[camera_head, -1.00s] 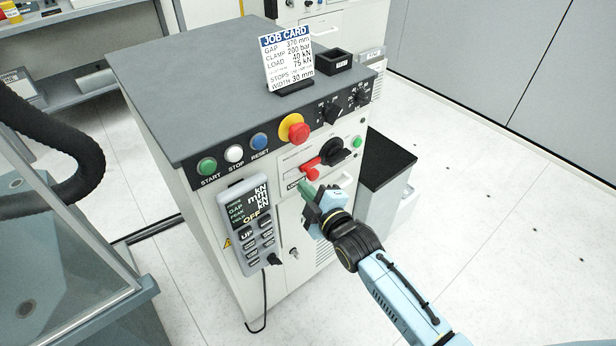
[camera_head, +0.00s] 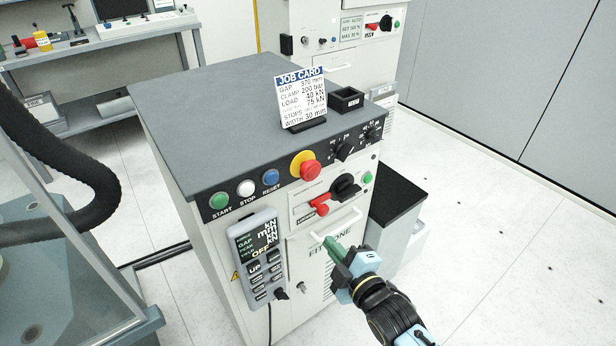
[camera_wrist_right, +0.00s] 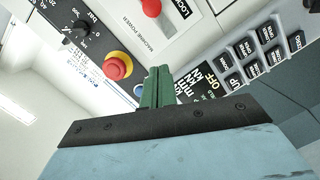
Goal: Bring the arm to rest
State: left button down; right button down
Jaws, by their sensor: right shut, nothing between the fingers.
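My right gripper (camera_head: 333,246) is in front of the control cabinet (camera_head: 300,262), below the red-handled rotary switch (camera_head: 330,204). Its green fingers are together, with nothing visible between them. In the right wrist view the shut fingers (camera_wrist_right: 157,88) point at the cabinet front, between the red emergency stop (camera_wrist_right: 118,66) and the handheld pendant (camera_wrist_right: 240,60). I cannot tell whether the fingertips touch the cabinet. My left gripper is not in view.
A job card (camera_head: 301,98) and a small black box (camera_head: 346,98) stand on the cabinet top. The pendant (camera_head: 259,250) hangs on the cabinet front. A black hose (camera_head: 60,170) and a glass-sided machine are at left. Open floor (camera_head: 500,250) lies at right.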

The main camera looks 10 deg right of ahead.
jog(key=shift+f, duration=0.1)
jog(key=s+d+f+m+g+h, duration=0.15)
jog(key=s+f, duration=0.25)
jog(key=f, duration=0.5)
jog(key=s+d+f+m+g+h, duration=0.1)
jog(key=s+d+f+m+g, duration=0.2)
jog(key=f, duration=0.5)
jog(key=s+d+f+m+g+h, duration=0.1)
jog(key=s+f+m+g, duration=0.1)
jog(key=s+f, duration=0.5)
jog(key=s+d+f+m+g, duration=0.1)
jog(key=s+f+m+g, duration=0.1)
jog(key=s+f, duration=0.4)
jog(key=s+d+f+m+g+h, duration=0.1)
jog(key=s+f, duration=0.5)
jog(key=s, duration=0.7)
jog(key=s+d+f+m+g, duration=0.3)
jog(key=s+f+m+g, duration=0.1)
jog(key=s, duration=0.5)
notch_tip(320, 180, down, 2)
jog(key=shift+s+g, duration=0.2)
jog(key=shift+g, duration=0.55)
